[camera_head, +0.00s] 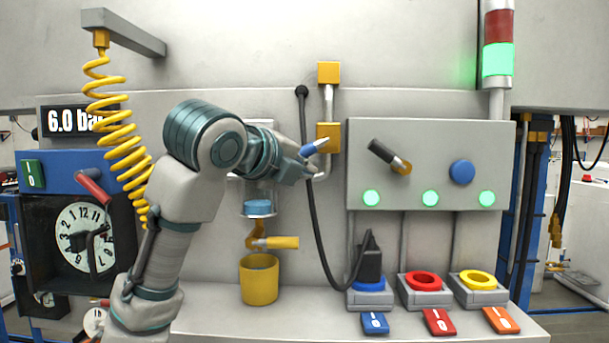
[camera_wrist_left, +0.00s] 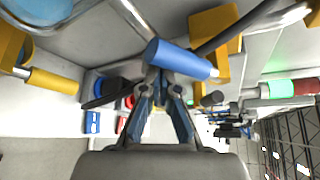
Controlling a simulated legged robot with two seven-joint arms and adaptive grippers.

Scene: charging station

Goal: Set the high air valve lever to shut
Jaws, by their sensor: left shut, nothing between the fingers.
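The high air valve is a yellow block (camera_head: 328,136) on a thin pipe. Its blue lever handle (camera_head: 315,147) sticks out left and slightly down from the block. In the left wrist view the blue handle (camera_wrist_left: 182,60) lies across the front of the fingertips, with a yellow block (camera_wrist_left: 222,70) at its right end. My left gripper (camera_head: 312,172) is shut and empty, just below and left of the handle. It also shows in the left wrist view (camera_wrist_left: 162,80). I cannot tell whether the fingers touch the handle. My right gripper is not in view.
A black cable (camera_head: 314,210) hangs close behind the gripper. A grey control box (camera_head: 400,195) with a black lever and a blue knob stands to the right. A low yellow lever (camera_head: 280,242) and a yellow cup (camera_head: 259,282) are below. A yellow coiled hose (camera_head: 125,130) hangs at left.

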